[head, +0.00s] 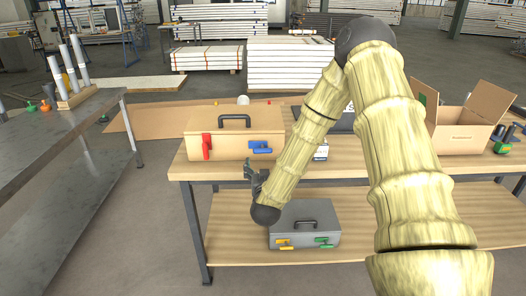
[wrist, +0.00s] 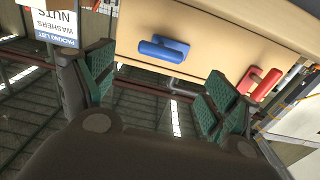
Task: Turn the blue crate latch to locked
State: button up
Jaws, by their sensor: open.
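The blue crate latch (head: 262,147) is on the front of the tan crate (head: 230,120), at the right, with its handle lying roughly level. It also shows in the wrist view (wrist: 163,48), where the picture is tilted over and the latch sits beyond the fingers, between them in the picture. A red latch (head: 206,147) is at the left of the same front, its handle upright; the wrist view shows it too (wrist: 261,83). My gripper (head: 254,173) is below and in front of the blue latch. Its fingers (wrist: 155,90) are wide apart with nothing between them, not touching the latch.
A grey case (head: 304,216) with yellow and green latches is on the lower shelf. A labelled packing-list box (wrist: 60,20) is beside the tan crate. An open cardboard box (head: 460,130) stands on the bench at right. A metal table (head: 60,140) is at left.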

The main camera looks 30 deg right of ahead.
aim_at(263, 152)
jog(key=p+x, duration=0.2)
jog(key=x, duration=0.8)
jog(key=shift+f, duration=0.1)
jog(key=c, duration=1.1)
